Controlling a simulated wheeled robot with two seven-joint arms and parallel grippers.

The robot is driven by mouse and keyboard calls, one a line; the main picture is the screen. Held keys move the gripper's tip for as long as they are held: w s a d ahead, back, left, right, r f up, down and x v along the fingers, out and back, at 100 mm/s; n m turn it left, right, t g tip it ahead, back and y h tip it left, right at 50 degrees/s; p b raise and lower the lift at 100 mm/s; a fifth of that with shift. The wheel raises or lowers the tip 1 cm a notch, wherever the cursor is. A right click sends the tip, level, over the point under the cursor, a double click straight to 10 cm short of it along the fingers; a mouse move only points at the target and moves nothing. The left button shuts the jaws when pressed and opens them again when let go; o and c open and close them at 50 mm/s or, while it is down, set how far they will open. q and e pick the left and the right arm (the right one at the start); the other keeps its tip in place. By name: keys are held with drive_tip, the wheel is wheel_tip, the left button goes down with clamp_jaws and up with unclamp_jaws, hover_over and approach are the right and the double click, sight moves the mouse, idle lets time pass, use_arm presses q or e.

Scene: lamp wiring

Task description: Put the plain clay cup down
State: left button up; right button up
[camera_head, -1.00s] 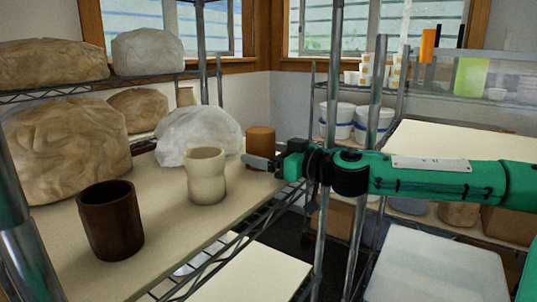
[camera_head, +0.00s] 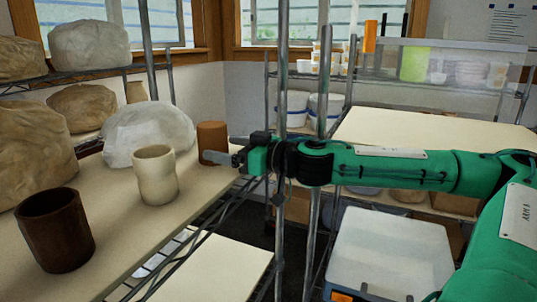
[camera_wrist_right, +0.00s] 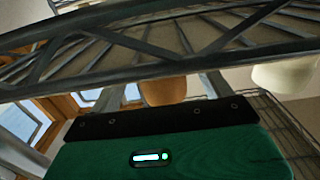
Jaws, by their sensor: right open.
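The plain clay cup (camera_head: 212,136), orange-brown and smooth, stands upright on the beige shelf board (camera_head: 125,245) near its far end. My right gripper (camera_head: 216,157) reaches in from the right at the cup's lower part, with its jaws open. One finger crosses in front of the cup in the head view. In the right wrist view the cup (camera_wrist_right: 163,91) shows between the two spread fingers, partly hidden by the gripper body and a wire shelf. I cannot tell whether a finger touches it. My left gripper is not in view.
A cream waisted cup (camera_head: 155,176) stands left of the clay cup, and a dark brown cup (camera_head: 56,230) nearer. A plastic-wrapped lump (camera_head: 150,135) lies behind. Metal rack posts (camera_head: 282,100) stand close to my right arm. Bare board lies right of the cream cup.

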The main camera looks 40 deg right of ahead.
drive_tip(key=shift+s+d+b, duration=0.15)
drive_tip(key=shift+s+b, duration=0.3)
drive_tip(key=shift+s, duration=0.15)
drive_tip(key=shift+s+d+b, duration=0.3)
drive_tip(key=shift+s+b, duration=0.05)
drive_tip(key=shift+s, duration=0.15)
drive_tip(key=b+v, duration=0.6)
drive_tip(key=v, duration=0.1)
idle(0.5)
